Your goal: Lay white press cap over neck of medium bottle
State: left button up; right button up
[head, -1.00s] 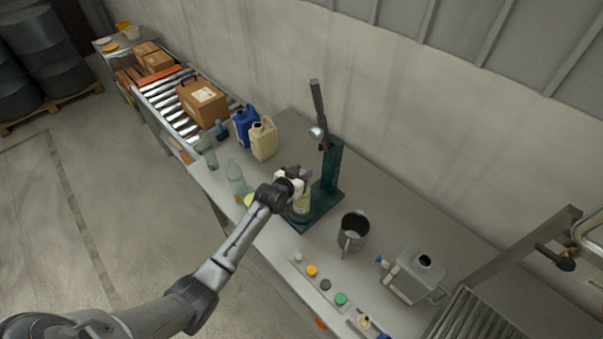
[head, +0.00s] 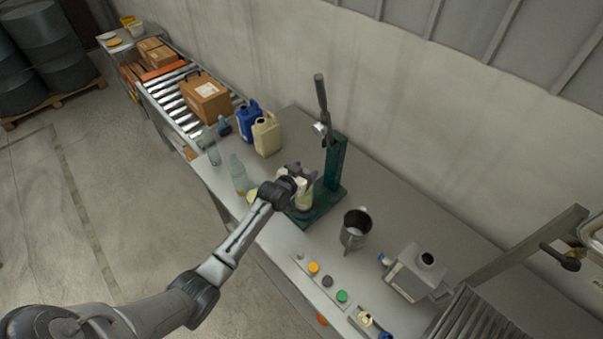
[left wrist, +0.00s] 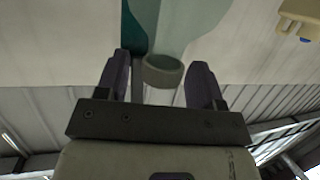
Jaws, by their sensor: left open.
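A clear bottle with pale yellowish contents (head: 304,201) stands on the base of the dark green lever press (head: 334,163). My left gripper (head: 303,173) is at the top of this bottle and hides its neck in the head view. In the left wrist view my left gripper (left wrist: 160,70) is open, with a greenish round neck or rim (left wrist: 162,71) between its fingers and a gap on each side. I cannot tell whether a cap lies on it. A small pale cap (head: 299,254) shows faintly at the far end of the cap row. My right gripper is not in view.
Orange (head: 313,267), dark and green (head: 342,296) caps are in the row. A metal mug (head: 355,228) and grey canister (head: 414,275) stand to the right. Two clear bottles (head: 239,177), a cream jerrycan (head: 267,134) and a blue jerrycan (head: 247,121) stand left of the press.

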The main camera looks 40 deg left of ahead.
pick_arm(q)
jog(key=shift+s+r+p, duration=0.1)
jog(key=shift+r+p, duration=0.3)
jog(key=shift+r, duration=0.35)
jog(key=v, duration=1.2)
jog(key=s+d+f+m+g+h, duration=0.1)
jog(key=s+d+f+g, duration=0.2)
jog(key=s+d, duration=0.25)
jog(key=s+d+f+m+g, duration=0.1)
jog(key=s+d+f+g, duration=0.1)
jog(key=s+d+f, duration=0.4)
jog(key=s+d+r+g, duration=0.1)
jog(key=s+d+g, duration=0.1)
jog(key=s, duration=0.7)
jog(key=s+d+r+m+g, duration=0.1)
jog(key=s+d+g, duration=0.2)
jog(key=s, duration=0.6)
jog(key=shift+s+r+g+b, duration=0.25)
jog(key=shift+g+b, duration=0.1)
jog(key=shift+g, duration=0.15)
jog(key=shift+d, duration=0.1)
